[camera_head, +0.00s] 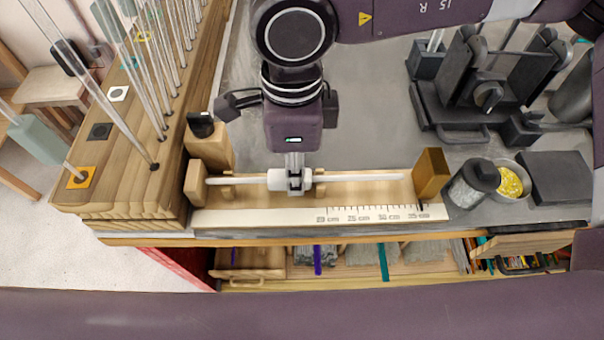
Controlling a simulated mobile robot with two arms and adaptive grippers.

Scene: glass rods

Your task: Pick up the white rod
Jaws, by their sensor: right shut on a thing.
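The white rod (360,177) lies level across a wooden measuring stand at the front edge of the bench, from a wooden block on the left to one on the right. My right gripper (294,188) points down from above and is shut on the white rod, left of its middle. The part of the rod between the fingers is hidden. I cannot tell whether the rod is clear of its supports. My left gripper is not in view.
A wooden rack (130,165) with several tall glass rods stands at the left. A centimetre scale (370,213) runs along the stand's front. At the right are a dark jar (470,185), a bowl of yellow bits (510,182) and black equipment (485,95). Open grey bench lies behind the stand.

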